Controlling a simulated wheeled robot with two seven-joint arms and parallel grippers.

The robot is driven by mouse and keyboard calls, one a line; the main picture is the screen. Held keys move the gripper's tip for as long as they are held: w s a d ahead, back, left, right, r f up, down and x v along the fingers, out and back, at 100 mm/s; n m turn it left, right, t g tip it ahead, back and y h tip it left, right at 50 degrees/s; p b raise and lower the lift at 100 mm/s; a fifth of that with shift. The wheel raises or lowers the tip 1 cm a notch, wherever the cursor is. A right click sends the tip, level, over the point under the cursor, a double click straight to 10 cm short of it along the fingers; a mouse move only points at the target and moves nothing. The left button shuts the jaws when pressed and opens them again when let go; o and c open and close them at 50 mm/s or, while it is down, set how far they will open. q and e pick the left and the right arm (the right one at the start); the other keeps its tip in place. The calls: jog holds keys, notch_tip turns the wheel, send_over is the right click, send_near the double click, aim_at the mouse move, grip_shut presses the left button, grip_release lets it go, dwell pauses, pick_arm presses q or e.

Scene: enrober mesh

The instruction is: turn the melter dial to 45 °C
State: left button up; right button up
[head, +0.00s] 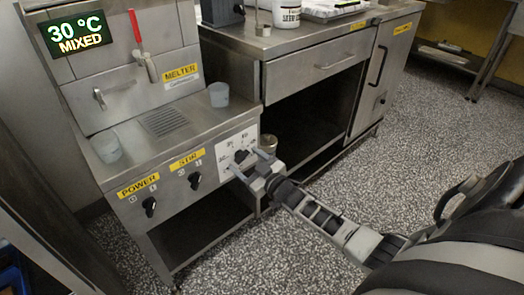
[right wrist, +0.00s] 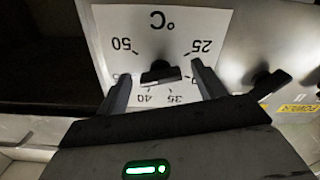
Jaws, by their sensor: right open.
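The melter dial (head: 240,156) is a black knob on a white scale plate at the right end of the melter's (head: 215,138) front panel. In the right wrist view the dial (right wrist: 160,73) shows upside down as a black bar, one end towards the partly hidden 30 mark; the 45 mark is partly hidden by a finger. The display (head: 75,33) reads 30 °C MIXED. My right gripper (head: 247,162) is open in front of the plate, its fingers on either side of the dial with gaps visible (right wrist: 161,69). My left gripper is out of view.
The STIR knob (head: 195,180) and POWER knob (head: 149,206) sit left of the dial on the same panel. Cups (head: 219,95) stand on the melter top. A steel counter (head: 300,40) adjoins at the right. The speckled floor in front is clear.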

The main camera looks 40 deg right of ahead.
pick_arm(q)
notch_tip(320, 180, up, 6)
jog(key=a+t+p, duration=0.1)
jog(key=p, duration=0.2)
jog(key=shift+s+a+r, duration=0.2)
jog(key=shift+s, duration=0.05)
pick_arm(e)
jog(key=s+d, duration=0.1)
jog(key=s, duration=1.4)
jog(key=shift+s, duration=0.2)
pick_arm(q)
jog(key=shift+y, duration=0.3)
pick_arm(e)
jog(key=shift+d, duration=0.1)
